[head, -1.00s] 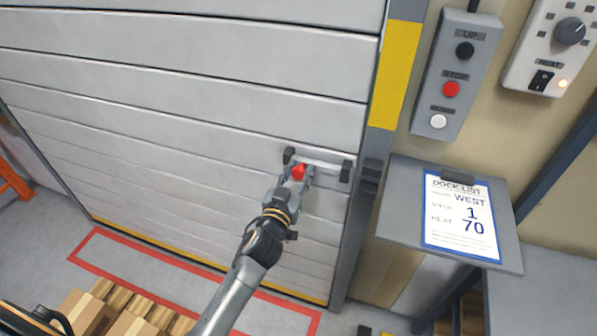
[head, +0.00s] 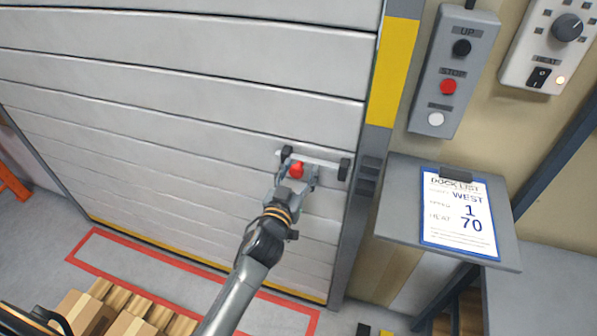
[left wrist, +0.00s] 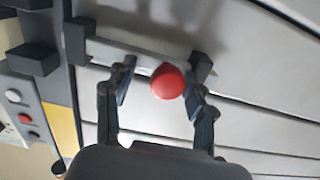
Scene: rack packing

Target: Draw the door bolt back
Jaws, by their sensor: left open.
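The door bolt is a pale bar (head: 322,164) on the grey slatted door (head: 190,100), running between a left black bracket (head: 286,152) and a right one (head: 344,169). Its red knob (head: 296,170) sits near the left bracket. My left gripper (head: 299,174) is at the knob, open. In the left wrist view, the red knob (left wrist: 167,83) lies between the two spread fingers (left wrist: 159,75), nearer the right one. The bar (left wrist: 145,57) runs behind them. Whether the bolt's end reaches into the door post is unclear. My right gripper is out of view.
A post with a yellow panel (head: 394,75) and dark blocks (head: 368,170) borders the door on the right. Beyond it are a button box (head: 453,75), a heat control (head: 545,65) and a clipboard (head: 458,218). Boxes (head: 80,312) stand at lower left.

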